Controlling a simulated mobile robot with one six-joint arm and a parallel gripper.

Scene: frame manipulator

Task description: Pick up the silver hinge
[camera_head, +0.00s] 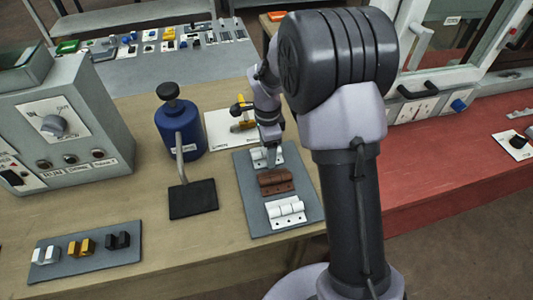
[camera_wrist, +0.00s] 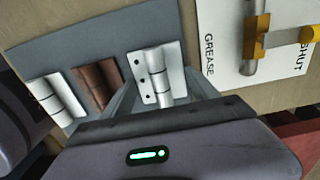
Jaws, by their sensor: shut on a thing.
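Three hinges lie in a row on a grey mat (camera_head: 249,213). The silver hinge (camera_head: 258,153) is at the far end, partly covered by my gripper (camera_head: 270,148). In the wrist view the silver hinge (camera_wrist: 157,70) shows its barrel and a plate with dark holes. My gripper (camera_wrist: 163,97) is shut on it, with one finger on either side. Whether the hinge is clear of the mat I cannot tell. A brown hinge (camera_head: 275,181) is beside it, and a whitish hinge (camera_head: 286,211) is nearest.
A card marked GREASE (camera_wrist: 228,45) with a yellow-handled valve lies beyond the mat. A blue canister (camera_head: 179,133) and a black pad (camera_head: 193,199) stand to the left. A grey control box (camera_head: 75,140) and a tray of clips (camera_head: 85,258) are farther left.

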